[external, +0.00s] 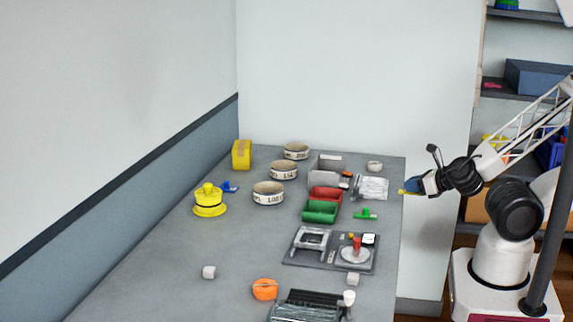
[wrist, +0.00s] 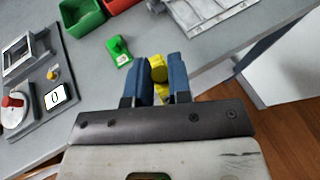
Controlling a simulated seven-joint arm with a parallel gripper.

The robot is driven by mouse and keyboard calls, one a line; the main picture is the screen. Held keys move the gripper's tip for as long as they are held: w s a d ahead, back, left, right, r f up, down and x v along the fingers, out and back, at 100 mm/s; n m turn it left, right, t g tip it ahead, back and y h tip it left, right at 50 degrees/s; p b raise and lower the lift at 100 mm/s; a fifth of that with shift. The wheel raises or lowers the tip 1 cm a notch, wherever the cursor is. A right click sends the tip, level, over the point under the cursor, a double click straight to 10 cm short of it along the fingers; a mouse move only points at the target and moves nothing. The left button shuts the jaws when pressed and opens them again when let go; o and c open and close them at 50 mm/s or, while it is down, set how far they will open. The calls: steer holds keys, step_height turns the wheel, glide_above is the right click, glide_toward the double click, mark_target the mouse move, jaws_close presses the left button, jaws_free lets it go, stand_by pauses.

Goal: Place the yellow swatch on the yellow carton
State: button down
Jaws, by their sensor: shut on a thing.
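My gripper (external: 406,191) is at the right edge of the grey table, its blue fingers shut on a small yellow piece, which I take to be the yellow swatch (external: 402,192). In the wrist view the swatch (wrist: 158,70) shows between the blue fingers of my gripper (wrist: 165,70), partly hidden by them. The yellow carton (external: 241,155) stands upright at the far left corner of the table by the wall, well away from my gripper. The carton is not seen in the wrist view.
A yellow spool-like object (external: 209,201) and a blue item (external: 229,187) are near the carton. Several round tins (external: 268,193), a red bin (external: 325,194), a green bin (external: 320,212) and a green piece (external: 366,214) lie between. A fixture board (external: 300,258) is nearer. The left middle is mostly clear.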

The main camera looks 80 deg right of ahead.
steer(key=w+d+r+m+h, duration=0.1)
steer(key=w+d+r, duration=0.15)
steer(key=w, duration=0.55)
steer(key=w+d+r+g, duration=0.15)
steer(key=w+r, duration=0.25)
steer(key=w, duration=0.4)
steer(key=w+d+r+m+t+h, duration=0.1)
steer(key=w+d+r, duration=0.1)
steer(key=w+r, duration=0.35)
steer(key=w+d+f, duration=0.1)
steer(key=w+d, duration=0.4)
steer(key=w, duration=0.4)
steer(key=w+d+f+m+g+h, duration=0.1)
steer(key=w+d+f, duration=0.1)
steer(key=w+d, duration=0.3)
steer(key=w+d+f+m+g+h, duration=0.1)
steer(key=w+d, duration=0.4)
steer(key=w, duration=0.7)
steer(key=shift+w+f, duration=0.4)
steer(key=shift+f, duration=0.3)
steer(key=shift+w, duration=0.1)
glide_above(243, 145)
steer(key=shift+f, duration=0.75)
steer(key=shift+f, duration=1.75)
